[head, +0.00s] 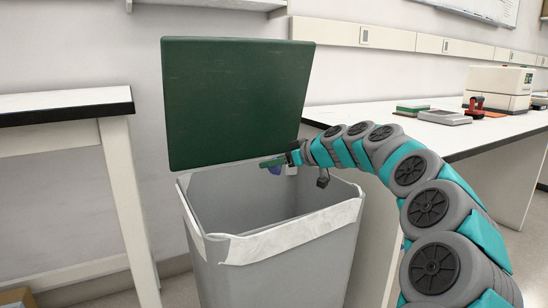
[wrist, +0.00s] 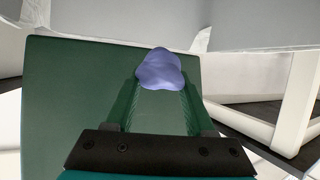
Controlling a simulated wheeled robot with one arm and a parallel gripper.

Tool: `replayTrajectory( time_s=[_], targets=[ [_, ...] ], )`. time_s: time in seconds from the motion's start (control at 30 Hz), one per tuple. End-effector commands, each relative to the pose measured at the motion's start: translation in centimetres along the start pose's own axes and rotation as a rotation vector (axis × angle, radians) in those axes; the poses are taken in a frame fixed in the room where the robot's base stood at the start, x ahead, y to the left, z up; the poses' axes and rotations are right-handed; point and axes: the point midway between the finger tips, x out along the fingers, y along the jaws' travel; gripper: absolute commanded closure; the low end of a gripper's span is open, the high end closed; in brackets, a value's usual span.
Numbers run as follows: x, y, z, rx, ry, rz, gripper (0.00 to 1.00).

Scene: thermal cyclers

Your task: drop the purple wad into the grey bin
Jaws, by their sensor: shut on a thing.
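The purple wad (wrist: 160,70) is held between the fingertips of my gripper (wrist: 158,88) in the wrist view. My gripper is shut on the wad. The grey bin (head: 285,270) stands open, with its green lid (head: 235,100) raised upright at the back. My gripper is over the bin's opening, near its back edge and close in front of the lid. A white liner edge (head: 290,238) is folded over the bin's front rim.
A white bench with a dark top edge (head: 65,107) stands left of the bin. A long white bench (head: 455,137) on the right holds a boxy white device (head: 498,86), a grey flat item (head: 445,117) and small red and green items.

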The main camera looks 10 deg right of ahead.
Motion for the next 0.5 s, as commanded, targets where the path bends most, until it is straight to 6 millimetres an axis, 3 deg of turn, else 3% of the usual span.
replayTrajectory(
  time_s=[0.27, 0.3, 0.5],
  targets=[
    [0.09, -0.03, 0.23, 0.0, 0.0, -0.001, 0.97],
    [0.09, -0.03, 0.23, 0.001, -0.001, -0.001, 0.43],
    [0.1, -0.04, 0.24, 0.001, -0.001, -0.001, 0.2]
  ],
)
